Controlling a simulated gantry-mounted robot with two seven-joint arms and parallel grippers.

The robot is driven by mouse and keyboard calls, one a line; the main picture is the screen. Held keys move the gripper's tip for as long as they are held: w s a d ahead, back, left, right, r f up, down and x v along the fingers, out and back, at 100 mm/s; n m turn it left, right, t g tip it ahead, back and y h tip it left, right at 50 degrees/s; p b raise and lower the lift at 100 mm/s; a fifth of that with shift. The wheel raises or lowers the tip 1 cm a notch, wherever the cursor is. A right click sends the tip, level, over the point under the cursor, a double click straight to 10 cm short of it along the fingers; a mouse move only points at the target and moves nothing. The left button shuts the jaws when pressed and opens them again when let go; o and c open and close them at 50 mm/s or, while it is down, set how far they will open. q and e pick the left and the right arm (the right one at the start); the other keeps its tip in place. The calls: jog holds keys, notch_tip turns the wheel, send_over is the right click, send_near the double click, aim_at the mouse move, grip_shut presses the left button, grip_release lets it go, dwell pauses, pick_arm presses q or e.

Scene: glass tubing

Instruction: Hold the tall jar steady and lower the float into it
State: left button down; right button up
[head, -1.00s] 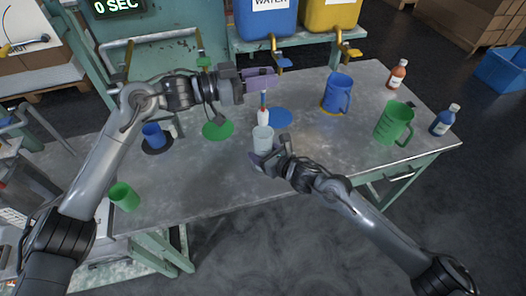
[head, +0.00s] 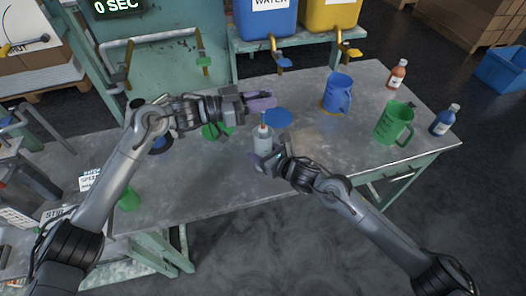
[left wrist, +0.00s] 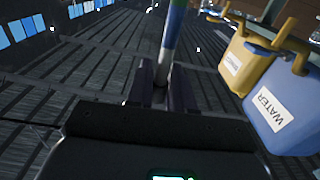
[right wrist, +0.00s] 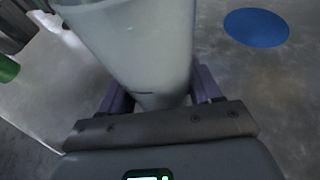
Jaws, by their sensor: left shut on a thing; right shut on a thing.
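The tall clear jar (head: 263,143) stands upright near the front edge of the table. My right gripper (head: 268,160) is shut around its lower part; the right wrist view shows the jar (right wrist: 145,50) between the fingers. The float (head: 262,129) has a narrow stem with coloured bands, and its lower part overlaps the jar's mouth and appears to be inside. My left gripper (head: 262,102) is above the jar, shut on the stem. The left wrist view shows the blue, green and white stem (left wrist: 171,40) between the fingers.
A blue disc (head: 279,117) lies just behind the jar. A blue mug (head: 337,92), a green mug (head: 393,122) and two bottles, brown (head: 398,75) and blue (head: 445,120), stand to the right. A green disc (head: 216,131) lies partly under my left arm.

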pick_arm(q)
jog(key=c, duration=0.9)
grip_release()
jog(key=shift+f, duration=0.1)
jog(key=v, duration=1.2)
pick_arm(e)
jog(key=o, duration=1.2)
